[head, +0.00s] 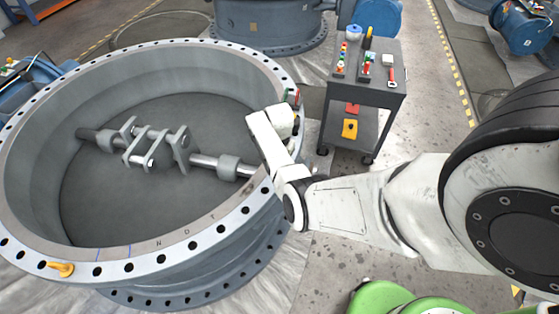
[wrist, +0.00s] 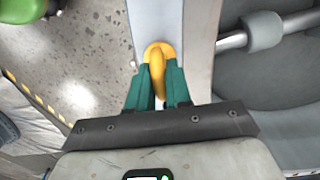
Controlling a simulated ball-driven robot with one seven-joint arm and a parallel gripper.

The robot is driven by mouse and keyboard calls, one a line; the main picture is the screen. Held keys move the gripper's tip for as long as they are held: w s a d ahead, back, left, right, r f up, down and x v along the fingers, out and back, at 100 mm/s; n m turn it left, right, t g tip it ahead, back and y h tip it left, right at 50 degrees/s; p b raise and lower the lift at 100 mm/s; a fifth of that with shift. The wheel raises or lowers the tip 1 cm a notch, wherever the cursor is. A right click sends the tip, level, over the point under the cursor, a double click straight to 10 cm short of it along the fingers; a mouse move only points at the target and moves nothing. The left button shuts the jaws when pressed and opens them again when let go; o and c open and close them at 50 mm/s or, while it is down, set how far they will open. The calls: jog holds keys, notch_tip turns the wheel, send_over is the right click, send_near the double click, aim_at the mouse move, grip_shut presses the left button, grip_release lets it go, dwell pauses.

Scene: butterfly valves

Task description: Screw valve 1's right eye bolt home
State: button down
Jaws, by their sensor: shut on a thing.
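Valve 1 is a large grey ring body with a pale drilled flange (head: 128,267). In the wrist view, the yellow right eye bolt (wrist: 158,52) stands at the flange face (wrist: 156,18), its ring seen nearly edge-on. My gripper (wrist: 163,78) is shut on that ring, with one green finger on each side. The eye bolt's shank and hole are hidden, so I cannot tell how deep it sits. In the head view my white wrist (head: 272,125) is over the flange's right side and hides this eye bolt. Another yellow eye bolt (head: 62,269) is on the near left flange.
A shaft with bracket plates (head: 155,143) spans the valve's inside. A dark tool cart (head: 368,78) stands behind my arm, to the right of the valve. Another valve body (head: 265,22) stands at the back. Bare floor (head: 325,255) shows at the right.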

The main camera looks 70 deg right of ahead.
jog(key=shift+m, duration=0.3)
jog(key=c, duration=1.1)
grip_release()
notch_tip(320, 180, up, 11)
jog(key=shift+f, duration=0.1)
jog(key=shift+a, duration=0.15)
jog(key=s+a+n, duration=0.4)
jog(key=a+n, duration=0.2)
jog(key=a, duration=0.4)
jog(key=s+a+r+n, duration=0.1)
jog(key=s+a+n, duration=0.3)
jog(key=a, duration=0.7)
jog(key=s+a+n+t, duration=0.1)
jog(key=s+a+n, duration=0.3)
jog(key=a+n, duration=0.4)
jog(key=shift+a+r+n, duration=0.15)
jog(key=shift+a+n, duration=0.25)
jog(key=shift+a, duration=0.95)
